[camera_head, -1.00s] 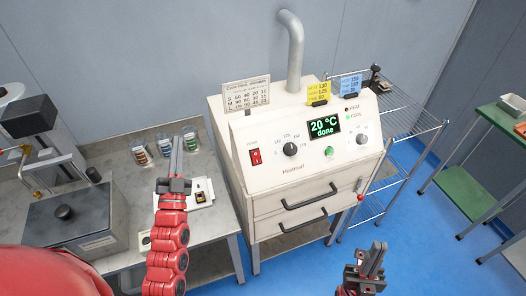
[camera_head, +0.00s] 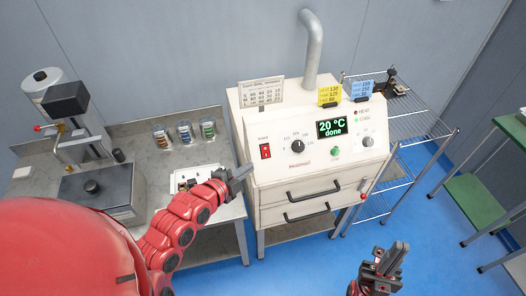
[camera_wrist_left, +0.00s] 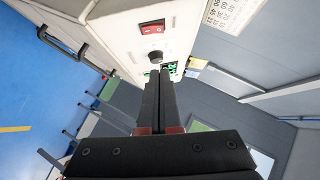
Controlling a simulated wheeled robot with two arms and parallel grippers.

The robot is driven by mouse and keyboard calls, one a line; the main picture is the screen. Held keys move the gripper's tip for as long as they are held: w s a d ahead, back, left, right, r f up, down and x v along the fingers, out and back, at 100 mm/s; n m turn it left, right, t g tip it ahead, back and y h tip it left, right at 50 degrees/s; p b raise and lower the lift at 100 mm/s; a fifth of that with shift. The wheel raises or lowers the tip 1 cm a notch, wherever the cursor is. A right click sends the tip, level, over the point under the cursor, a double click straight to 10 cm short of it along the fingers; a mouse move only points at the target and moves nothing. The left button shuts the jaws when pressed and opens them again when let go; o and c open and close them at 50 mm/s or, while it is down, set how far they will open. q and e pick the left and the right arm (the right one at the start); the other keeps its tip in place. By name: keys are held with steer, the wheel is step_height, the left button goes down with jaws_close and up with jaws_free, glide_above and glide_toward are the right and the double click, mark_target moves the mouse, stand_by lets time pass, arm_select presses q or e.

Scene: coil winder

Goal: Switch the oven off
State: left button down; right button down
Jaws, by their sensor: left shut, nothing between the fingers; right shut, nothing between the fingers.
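The white oven (camera_head: 300,172) stands in the middle of the head view. Its display (camera_head: 330,128) reads "20 °C done". The red power switch (camera_head: 265,151) is at the left of its front panel; it also shows in the left wrist view (camera_wrist_left: 153,27), above the fingers. My left gripper (camera_head: 244,171) is shut and empty, just left of and below the switch and apart from it. In the left wrist view its fingers (camera_wrist_left: 158,78) point toward the panel near the black knob. My right gripper (camera_head: 396,252) is shut and empty, low at the right, away from the oven.
Two drawer handles (camera_head: 314,188) stick out below the panel. A grey bench (camera_head: 130,142) at the left bears a press-like machine (camera_head: 95,180) and several small jars (camera_head: 184,131). A wire rack (camera_head: 415,125) and green-topped table (camera_head: 480,185) are at the right.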

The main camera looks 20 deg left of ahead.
arm_select(q)
steer(key=b, duration=1.1)
glide_toward(268, 148)
steer(key=d, duration=0.3)
steer(key=w+p, duration=0.3)
steer(key=w+a+f+p, duration=0.1)
steer(key=shift+w+f+p, duration=0.1)
steer(key=shift+w+p, duration=0.25)
steer(key=shift+w+a+f, duration=0.2)
steer(key=shift+w+f, duration=0.1)
steer(key=shift+f, duration=0.05)
